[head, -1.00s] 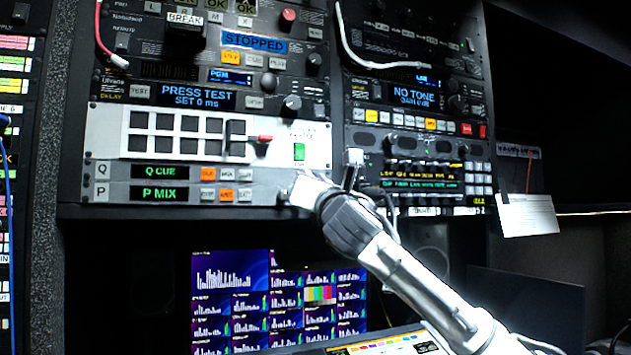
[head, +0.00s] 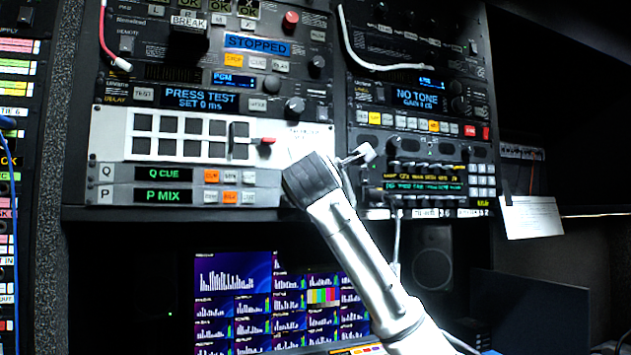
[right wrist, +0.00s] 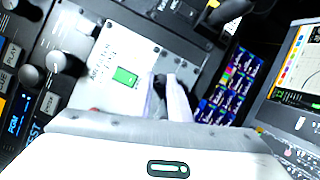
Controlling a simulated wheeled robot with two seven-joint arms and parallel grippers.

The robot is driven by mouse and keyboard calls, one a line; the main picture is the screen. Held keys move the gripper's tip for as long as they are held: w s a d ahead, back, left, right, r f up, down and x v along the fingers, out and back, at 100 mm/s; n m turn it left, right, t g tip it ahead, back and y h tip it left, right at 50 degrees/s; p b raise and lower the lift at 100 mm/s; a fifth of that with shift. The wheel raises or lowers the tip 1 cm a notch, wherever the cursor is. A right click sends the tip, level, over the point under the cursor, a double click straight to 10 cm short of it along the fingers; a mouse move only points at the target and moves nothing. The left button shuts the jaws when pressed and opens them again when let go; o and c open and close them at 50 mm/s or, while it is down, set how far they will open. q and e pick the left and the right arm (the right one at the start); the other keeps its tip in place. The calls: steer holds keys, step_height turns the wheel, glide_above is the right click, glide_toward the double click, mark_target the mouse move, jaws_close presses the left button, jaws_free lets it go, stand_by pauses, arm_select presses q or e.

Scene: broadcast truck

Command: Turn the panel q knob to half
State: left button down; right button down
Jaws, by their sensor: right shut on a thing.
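My left gripper is not in view.
A red-tipped lever (head: 264,140) sticks out just left of my right gripper. A cable with a white plug (head: 358,155) is close on its right. Lit monitors (head: 235,285) stand below the rack. A laptop-like screen (right wrist: 300,75) is at right in the right wrist view.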

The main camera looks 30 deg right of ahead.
steer(key=shift+r+m+g+y, duration=0.1)
steer(key=shift+m+g+y, duration=0.35)
steer(key=shift+m, duration=1.05)
steer(key=shift+r+m+g+y, duration=0.1)
steer(key=shift+m+g+y, duration=0.4)
steer(key=shift+m, duration=1)
steer(key=shift+r+m+g+y, duration=0.1)
steer(key=shift+m+g+y, duration=0.35)
steer(key=shift+m, duration=1.05)
steer(key=c, duration=1.7)
jaws_free()
steer(key=shift+o, duration=0.2)
